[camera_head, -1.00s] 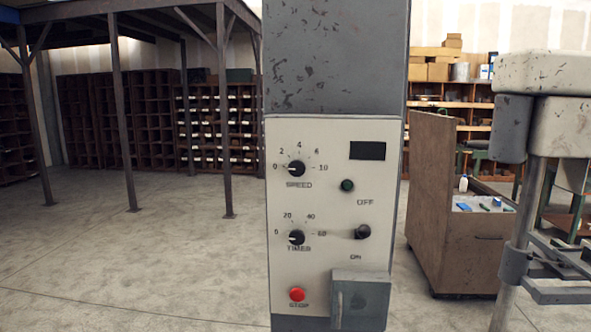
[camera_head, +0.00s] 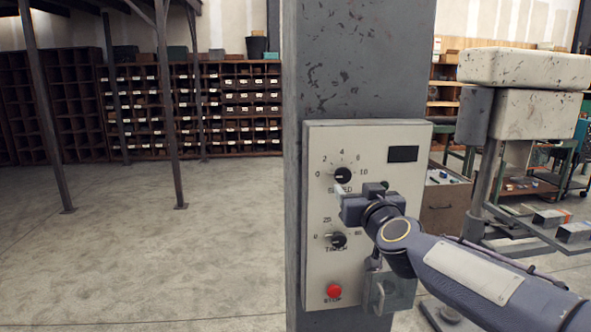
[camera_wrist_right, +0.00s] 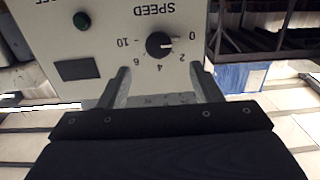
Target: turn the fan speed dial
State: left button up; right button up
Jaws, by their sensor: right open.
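The fan speed dial is a black knob (camera_head: 342,175) marked SPEED, with a scale from 0 to 10, on the upper part of a pale control panel (camera_head: 318,270). Its white pointer line is towards the 0 side. My right gripper (camera_head: 340,192) is in front of the panel, just below the dial in the head view, and covers part of the lettering. In the right wrist view the dial (camera_wrist_right: 160,45) appears upside down, beyond the two spread fingers (camera_wrist_right: 163,80). The fingers are open with nothing between them. My left gripper is not in view.
The panel is on a grey column (camera_head: 360,60). Below the dial are a timer knob (camera_head: 338,240) and a red stop button (camera_head: 334,291). A pale machine (camera_head: 522,70) stands right; floor at left is clear.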

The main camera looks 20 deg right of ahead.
aim_at(344, 175)
jog(key=x, duration=0.8)
jog(key=shift+d+r, duration=0.1)
jog(key=c, duration=1)
